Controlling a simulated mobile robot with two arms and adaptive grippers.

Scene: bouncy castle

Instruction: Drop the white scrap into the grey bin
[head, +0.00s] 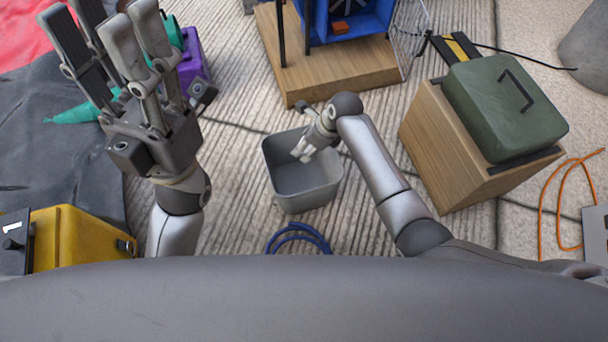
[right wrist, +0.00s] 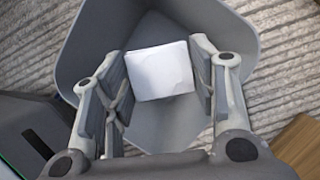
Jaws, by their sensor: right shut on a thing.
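The white scrap (right wrist: 160,72) shows in the right wrist view as a pale, flat-faced piece between the fingers of my right gripper (right wrist: 160,95). The gripper is shut on it. The grey bin (right wrist: 90,45) is behind and around the scrap in that view, with its opening facing the camera. In the head view the grey bin (head: 305,185) stands on the floor at the centre, and my right gripper (head: 303,152) points down over its opening. The scrap is hard to make out there. My left gripper (head: 100,35) is raised at the upper left, open and empty.
A wooden box with a green case (head: 505,105) stands right of the bin. A wooden platform (head: 325,65) with a blue machine is behind it. A blue hose (head: 298,238) lies in front. A yellow box (head: 75,240) and purple box (head: 190,65) are at left.

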